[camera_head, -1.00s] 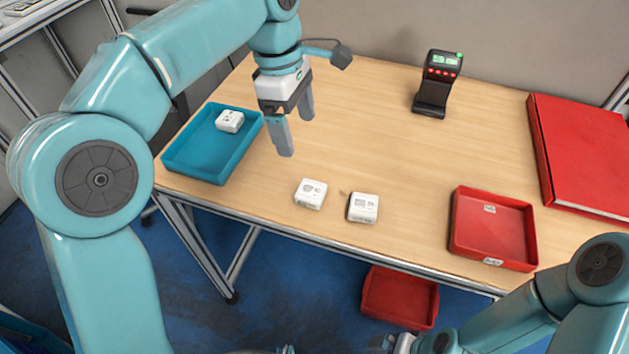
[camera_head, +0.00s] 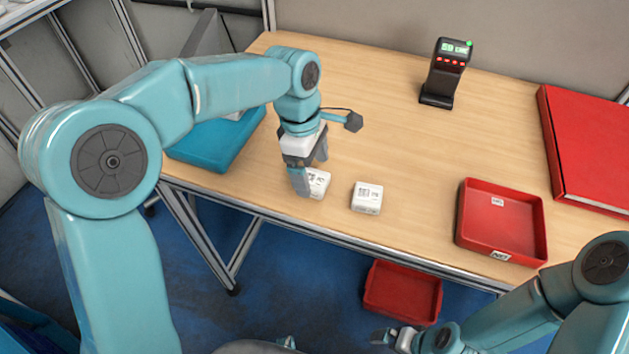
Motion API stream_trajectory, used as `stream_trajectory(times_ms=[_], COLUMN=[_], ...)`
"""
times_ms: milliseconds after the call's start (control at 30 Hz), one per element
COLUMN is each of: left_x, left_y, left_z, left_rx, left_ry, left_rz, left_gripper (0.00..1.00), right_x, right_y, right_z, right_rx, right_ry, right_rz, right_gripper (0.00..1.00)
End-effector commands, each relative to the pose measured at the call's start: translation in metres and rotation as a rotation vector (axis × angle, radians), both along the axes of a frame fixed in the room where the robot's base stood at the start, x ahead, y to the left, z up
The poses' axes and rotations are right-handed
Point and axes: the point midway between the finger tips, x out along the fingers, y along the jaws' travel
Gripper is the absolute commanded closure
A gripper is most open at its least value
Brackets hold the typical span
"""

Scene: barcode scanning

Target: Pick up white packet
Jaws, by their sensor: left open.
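Two white packets with printed labels lie near the table's front edge. The left white packet (camera_head: 319,184) is partly hidden by my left gripper (camera_head: 309,176), which is open and low over it, one finger at its left side and one behind it. I cannot tell whether the fingers touch it. The right white packet (camera_head: 367,198) lies in plain view, a short way to the right. A third white packet in the blue tray (camera_head: 222,150) is mostly hidden behind my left arm. My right gripper (camera_head: 392,339) is low at the bottom edge, away from the table top.
A black scanner (camera_head: 444,75) with a lit display stands at the back. A red tray (camera_head: 501,220) is at the right, with a large red binder (camera_head: 590,150) behind it. Another red bin (camera_head: 402,291) is below the table edge. The table's middle is clear.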

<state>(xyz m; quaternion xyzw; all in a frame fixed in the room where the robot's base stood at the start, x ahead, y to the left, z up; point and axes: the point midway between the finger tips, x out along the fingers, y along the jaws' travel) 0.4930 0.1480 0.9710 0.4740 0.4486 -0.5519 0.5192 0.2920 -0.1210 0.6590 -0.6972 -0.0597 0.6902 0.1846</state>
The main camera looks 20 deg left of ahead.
Motion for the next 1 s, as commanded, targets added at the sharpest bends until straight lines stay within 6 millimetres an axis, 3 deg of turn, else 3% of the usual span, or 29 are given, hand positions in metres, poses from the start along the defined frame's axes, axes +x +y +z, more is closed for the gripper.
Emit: stream_trajectory(times_ms=[133, 400, 600, 1000], left_x=[0.001, 0.001, 0.001, 0.002], left_y=[-0.003, -0.003, -0.003, -0.003], left_z=[-0.019, -0.021, -0.021, -0.013], left_rx=[0.0, -0.001, -0.001, -0.001], left_ry=[0.001, -0.002, -0.001, -0.003], left_rz=[0.001, 0.001, 0.0, 0.0], left_gripper=[0.11, 0.11, 0.76, 0.77], right_x=[0.0, 0.0, 0.0, 0.0], right_y=[0.0, 0.0, 0.0, 0.0], right_z=[-0.001, -0.001, -0.001, 0.0], right_rx=[0.0, 0.0, 0.0, 0.0], right_ry=[0.0, 0.0, 0.0, 0.0], right_rz=[0.0, 0.0, 0.0, 0.0], right_gripper=[0.0, 0.0, 0.0, 0.0])
